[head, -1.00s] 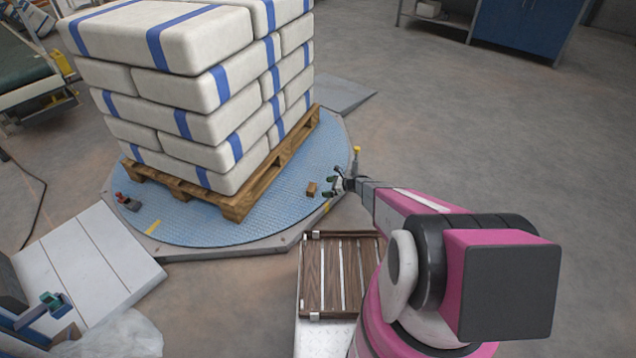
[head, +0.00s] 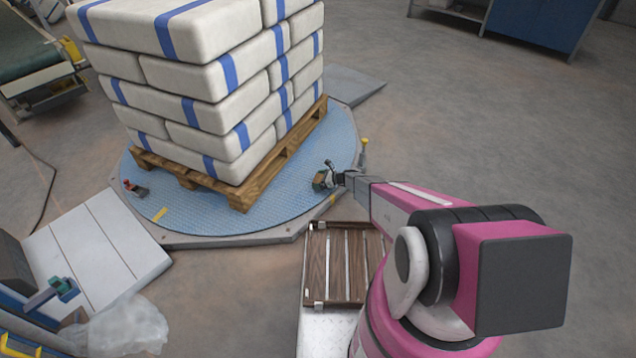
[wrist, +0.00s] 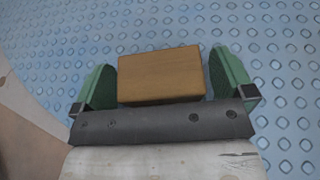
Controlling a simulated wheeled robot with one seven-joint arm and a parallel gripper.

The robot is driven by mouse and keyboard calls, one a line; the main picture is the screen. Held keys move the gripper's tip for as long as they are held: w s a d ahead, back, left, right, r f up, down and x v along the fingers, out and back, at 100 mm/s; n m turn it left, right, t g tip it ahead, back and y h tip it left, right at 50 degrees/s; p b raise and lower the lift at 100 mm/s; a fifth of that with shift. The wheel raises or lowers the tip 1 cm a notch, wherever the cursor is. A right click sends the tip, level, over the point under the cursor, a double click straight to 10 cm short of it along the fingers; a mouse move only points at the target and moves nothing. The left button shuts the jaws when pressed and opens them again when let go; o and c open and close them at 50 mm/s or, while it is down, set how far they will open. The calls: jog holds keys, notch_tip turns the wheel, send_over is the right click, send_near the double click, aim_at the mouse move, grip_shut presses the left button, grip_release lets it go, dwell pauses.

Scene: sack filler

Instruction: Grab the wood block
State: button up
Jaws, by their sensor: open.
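The wood block (wrist: 160,76) is a small brown box lying on the blue studded turntable plate (wrist: 270,40). In the wrist view it sits between the two green fingers of my gripper (wrist: 164,80), with a narrow gap on each side. My gripper is open around the block and not closed on it. In the head view my gripper (head: 321,180) is low over the right part of the turntable, and it largely hides the block there.
A wooden pallet (head: 243,196) stacked with white, blue-striped sacks (head: 200,75) stands on the turntable, left of my gripper. A small red and dark object (head: 135,188) lies on the plate's left side. A yellow-topped post (head: 364,146) stands at its right edge. A slatted wooden rack (head: 335,265) is nearer me.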

jog(key=shift+w+a+f, duration=0.15)
jog(key=shift+a+f, duration=0.1)
jog(key=shift+a, duration=0.35)
jog(key=shift+c, duration=0.3)
jog(key=c, duration=0.8)
jog(key=shift+r, duration=0.15)
